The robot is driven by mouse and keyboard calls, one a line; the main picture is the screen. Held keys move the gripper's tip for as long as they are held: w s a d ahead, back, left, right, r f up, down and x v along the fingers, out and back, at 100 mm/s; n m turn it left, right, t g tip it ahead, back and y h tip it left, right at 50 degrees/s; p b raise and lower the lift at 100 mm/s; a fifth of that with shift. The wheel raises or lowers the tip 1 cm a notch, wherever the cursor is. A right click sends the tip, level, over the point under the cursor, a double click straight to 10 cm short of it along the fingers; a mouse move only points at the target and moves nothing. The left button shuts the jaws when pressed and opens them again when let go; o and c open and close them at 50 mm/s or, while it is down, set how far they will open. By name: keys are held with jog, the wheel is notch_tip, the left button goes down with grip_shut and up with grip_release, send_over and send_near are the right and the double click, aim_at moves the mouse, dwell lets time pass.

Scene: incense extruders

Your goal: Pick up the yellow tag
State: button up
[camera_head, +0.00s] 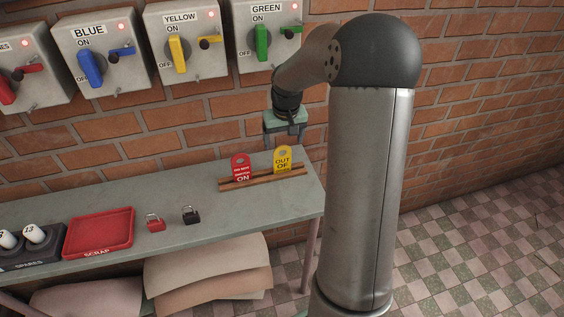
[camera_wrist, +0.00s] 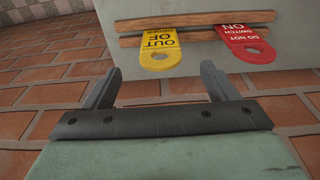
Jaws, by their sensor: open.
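The yellow tag (camera_head: 283,158) stands upright in a wooden rack (camera_head: 264,180) at the right end of the grey table, with "OUT OF" lettering and a hole at its top. It also shows in the wrist view (camera_wrist: 160,48), upside down, ahead of my gripper and between the lines of its fingers. My gripper (camera_wrist: 158,80) is open and empty, its two fingers apart and short of the tag. In the head view my gripper (camera_head: 292,130) is above and slightly right of the yellow tag, close to the wall; its fingers are hard to make out there.
A red "DO NOT SWITCH ON" tag (camera_head: 240,168) stands beside the yellow tag in the same rack. A red padlock (camera_head: 155,223), a black padlock (camera_head: 190,215) and a red scrap tray (camera_head: 100,232) are farther left on the table (camera_head: 120,190). Switch boxes (camera_head: 185,40) hang on the brick wall.

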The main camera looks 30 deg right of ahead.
aim_at(282, 156)
jog(key=f, duration=0.3)
jog(key=w+f, duration=0.1)
jog(key=f, duration=0.5)
jog(key=shift+w+d+f, duration=0.1)
jog(key=shift+w+f, duration=0.1)
jog(key=shift+f, duration=0.15)
jog(key=c, duration=1.1)
